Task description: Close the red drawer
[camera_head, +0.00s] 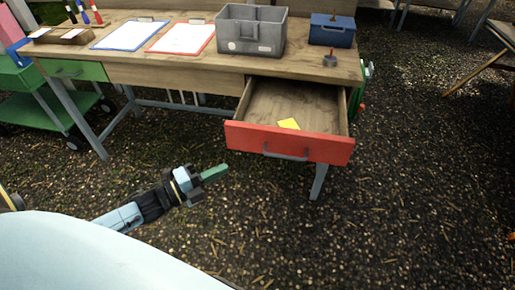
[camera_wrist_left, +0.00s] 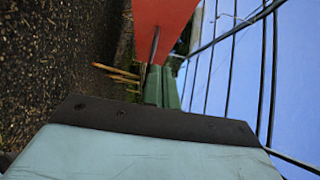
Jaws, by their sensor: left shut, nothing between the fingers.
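The red drawer (camera_head: 290,144) is pulled well out from the right side of the wooden desk in the head view. It has a grey bar handle (camera_head: 286,152) on its front, and a yellow paper (camera_head: 289,124) lies inside. My left gripper (camera_head: 214,173) is shut and empty, in front of the drawer and to its left, apart from it in the head view. In the left wrist view the gripper's green fingers (camera_wrist_left: 162,88) point toward the red drawer front (camera_wrist_left: 160,25), with the handle (camera_wrist_left: 154,45) just beyond them. My right gripper is not in view.
The desk top (camera_head: 130,57) holds a grey bin (camera_head: 251,30), a blue box (camera_head: 332,31), a blue clipboard (camera_head: 128,35) and a red clipboard (camera_head: 181,38). A green drawer (camera_head: 72,70) is at the desk's left. A green cart (camera_head: 38,108) stands farther left. The gravel before the desk is clear.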

